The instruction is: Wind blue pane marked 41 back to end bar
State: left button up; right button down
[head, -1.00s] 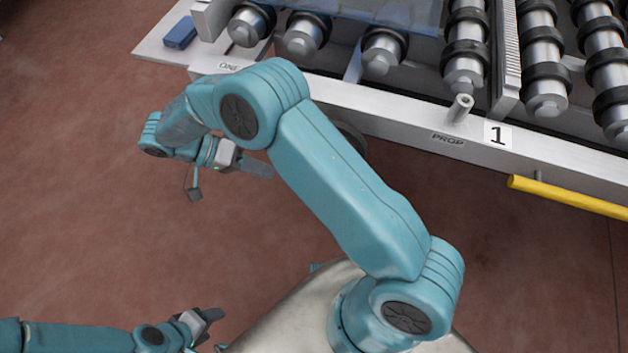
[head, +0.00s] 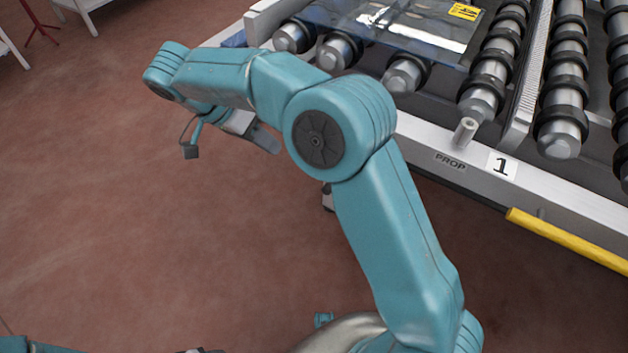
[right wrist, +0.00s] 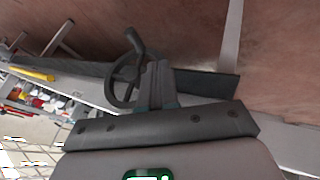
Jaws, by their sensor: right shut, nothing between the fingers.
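A clear bluish pane (head: 400,25) with a yellow label (head: 465,11) lies on the rollers at the top of the head view. The label's marking is too small to read. My right gripper (head: 266,138) is shut and empty, out over the floor in front of the machine's left end. In the right wrist view a dark handwheel (right wrist: 122,88) with a crank knob shows just beyond the gripper's fingers (right wrist: 156,82); I cannot tell whether they touch. In the head view my right arm hides the wheel. My left gripper (head: 200,350) barely shows at the bottom edge.
The machine's pale front rail (head: 420,140) carries the word PROP and a plate with 1 (head: 501,165). A short metal peg (head: 466,130) and a yellow bar (head: 565,240) stick out along it.

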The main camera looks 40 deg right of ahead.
jog(key=s+d+f+b, duration=0.3)
jog(key=s+d+f, duration=0.3)
jog(key=f, duration=0.2)
jog(key=shift+d+f+b, duration=0.25)
jog(key=shift+b, duration=0.1)
jog(key=shift+s, duration=0.15)
jog(key=shift+s+d+f, duration=0.15)
jog(key=shift+s+f, duration=0.1)
jog(key=shift+s, duration=0.1)
dwell(0.5)
